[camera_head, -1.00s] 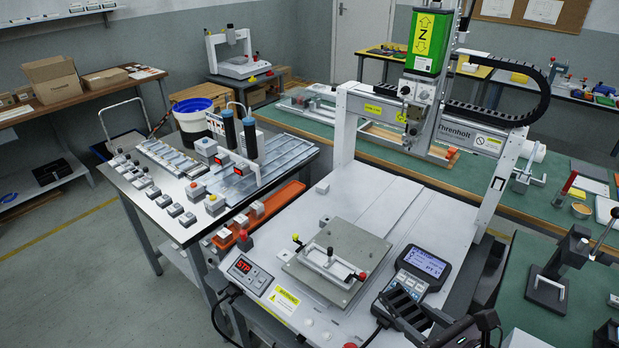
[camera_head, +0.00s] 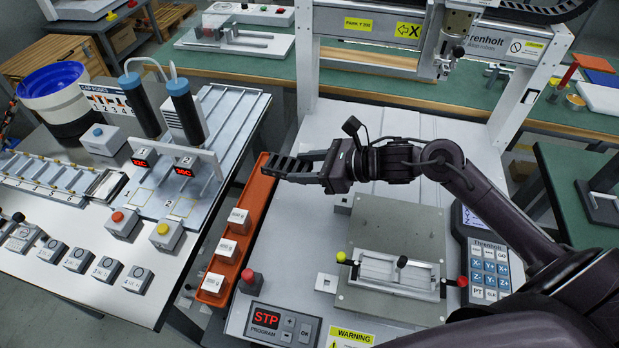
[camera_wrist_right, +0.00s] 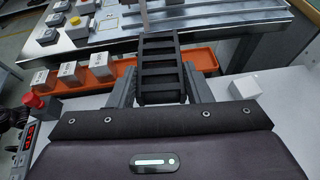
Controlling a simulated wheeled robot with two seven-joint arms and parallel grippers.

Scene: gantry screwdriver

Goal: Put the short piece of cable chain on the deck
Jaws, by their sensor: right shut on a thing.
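The short piece of cable chain (camera_head: 288,167) is black and ladder-like, with several crossbars. My right gripper (camera_head: 322,166) is shut on it, and the chain sticks out forward from the fingers. In the right wrist view the chain (camera_wrist_right: 160,62) lies between the two fingers (camera_wrist_right: 161,92). The white deck (camera_head: 300,232) of the gantry machine lies below. The head view shows the chain in front of the far end of the orange tray, by the deck's left edge; its height is hard to tell. My left gripper is not in view.
The orange tray (camera_head: 252,212) holds several white blocks along the deck's left side. A grey fixture plate (camera_head: 385,215) with a clamp and a pendant (camera_head: 488,262) stand on the deck. A small white block shows right of the chain (camera_wrist_right: 245,87). Bare deck lies left of the plate.

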